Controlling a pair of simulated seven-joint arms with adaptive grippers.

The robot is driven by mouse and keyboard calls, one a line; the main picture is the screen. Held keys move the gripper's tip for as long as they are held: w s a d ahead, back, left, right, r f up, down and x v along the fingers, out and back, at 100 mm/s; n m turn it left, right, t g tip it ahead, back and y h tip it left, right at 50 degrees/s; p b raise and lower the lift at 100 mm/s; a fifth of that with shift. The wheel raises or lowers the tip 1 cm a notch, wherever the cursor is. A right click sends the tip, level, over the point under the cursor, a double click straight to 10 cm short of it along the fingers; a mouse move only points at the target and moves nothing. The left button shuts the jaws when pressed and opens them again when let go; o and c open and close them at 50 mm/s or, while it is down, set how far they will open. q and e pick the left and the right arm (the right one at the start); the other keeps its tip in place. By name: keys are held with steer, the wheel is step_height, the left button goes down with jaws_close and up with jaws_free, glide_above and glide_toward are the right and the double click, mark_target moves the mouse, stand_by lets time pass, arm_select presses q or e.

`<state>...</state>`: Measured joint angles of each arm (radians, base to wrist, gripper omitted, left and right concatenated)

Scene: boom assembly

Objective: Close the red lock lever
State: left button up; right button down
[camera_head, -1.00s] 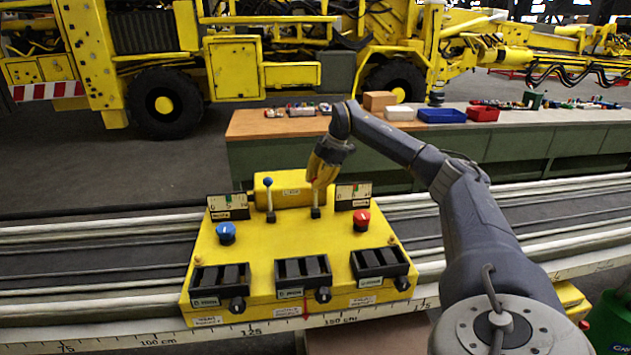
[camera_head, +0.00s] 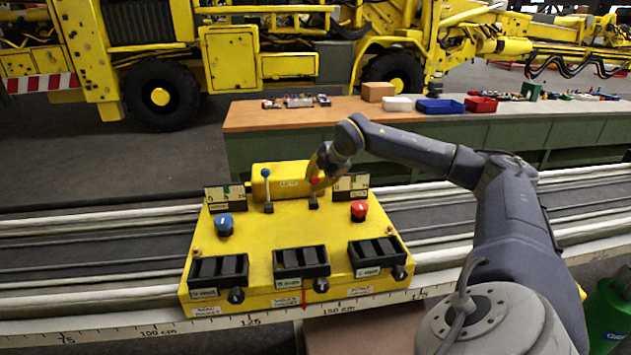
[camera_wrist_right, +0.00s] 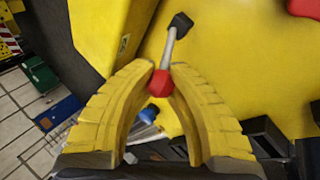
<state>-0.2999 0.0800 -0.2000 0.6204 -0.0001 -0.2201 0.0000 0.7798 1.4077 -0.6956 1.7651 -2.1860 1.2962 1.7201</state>
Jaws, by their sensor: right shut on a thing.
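The red lock lever (camera_head: 314,182) stands at the back right of the yellow control box (camera_head: 290,233), with a red knob on a metal shaft. In the right wrist view the lever's red knob (camera_wrist_right: 160,84) sits between my right gripper's curved yellow fingertips (camera_wrist_right: 162,70), and its shaft runs to a black base. My right gripper (camera_head: 316,180) is shut on this knob, reaching in from the back right in the head view. A similar lever with a blue knob (camera_head: 266,173) stands upright to its left. My left gripper is not in view.
A blue knob (camera_head: 224,224) and a red knob (camera_head: 358,210) sit in front, with black switch blocks (camera_head: 301,262) nearer. A workbench (camera_head: 370,122) stands behind.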

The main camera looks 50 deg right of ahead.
steer(key=shift+w+a+r, duration=0.1)
steer(key=shift+a+r, duration=0.1)
steer(key=shift+a, duration=0.05)
steer(key=c, duration=1.4)
jaws_free()
steer(key=shift+a, duration=0.1)
steer(key=shift+c, duration=0.2)
steer(key=o, duration=0.3)
steer(key=shift+f, duration=0.1)
steer(key=shift+o, duration=0.2)
steer(key=shift+d, duration=0.2)
steer(key=v, duration=1.2)
steer(key=shift+a, duration=0.1)
